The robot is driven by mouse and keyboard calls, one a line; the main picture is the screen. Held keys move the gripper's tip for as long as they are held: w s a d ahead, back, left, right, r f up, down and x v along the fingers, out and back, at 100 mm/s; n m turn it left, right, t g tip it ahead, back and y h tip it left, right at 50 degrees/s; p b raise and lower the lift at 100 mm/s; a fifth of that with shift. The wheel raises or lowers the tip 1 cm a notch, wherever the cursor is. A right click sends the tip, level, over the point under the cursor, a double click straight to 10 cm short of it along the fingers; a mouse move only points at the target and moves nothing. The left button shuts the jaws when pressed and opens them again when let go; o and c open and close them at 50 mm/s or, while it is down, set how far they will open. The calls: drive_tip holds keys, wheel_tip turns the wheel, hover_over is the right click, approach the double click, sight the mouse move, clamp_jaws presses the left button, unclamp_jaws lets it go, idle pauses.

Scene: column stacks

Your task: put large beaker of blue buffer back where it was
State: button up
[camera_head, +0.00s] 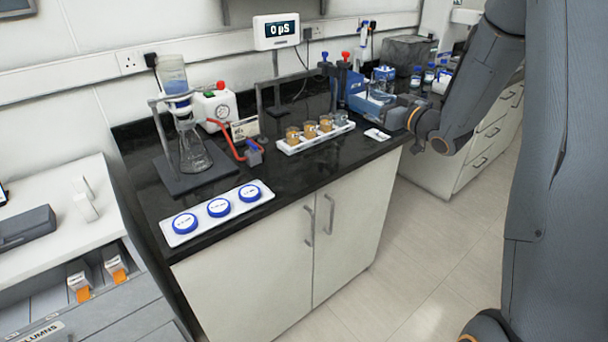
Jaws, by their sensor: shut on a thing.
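The fingers are small and partly hidden against the beaker. I cannot tell whether its base touches the bench.
A white tray (318,140) with several small beakers stands left of my gripper. A flat white card (377,135) lies near the front edge. A blue-capped tray (217,210), a filter flask (192,150) and a display (277,32) are farther left. The bench between has bare patches.

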drive_tip(key=s+a+f+n+g+y, duration=0.1)
drive_tip(key=a+f+g+y, duration=0.1)
drive_tip(key=a, duration=0.6)
drive_tip(key=s+a+f+n+g+y, duration=0.1)
drive_tip(key=a+f+n, duration=0.1)
drive_tip(key=a, duration=0.7)
drive_tip(key=s+a+f+n+g+y, duration=0.1)
drive_tip(key=s+a+f+g+y, duration=0.15)
drive_tip(key=a, duration=0.55)
drive_tip(key=shift+n+t, duration=0.3)
drive_tip(key=shift+t, duration=0.05)
drive_tip(key=f, duration=0.5)
drive_tip(key=shift+w+a+f, duration=0.1)
drive_tip(key=shift+w+a, duration=0.25)
drive_tip(key=shift+f+p, duration=0.85)
drive_tip(key=shift+f, duration=1.7)
drive_tip(key=shift+f, duration=0.2)
drive_tip(key=o, duration=1)
drive_tip(key=shift+o, duration=0.8)
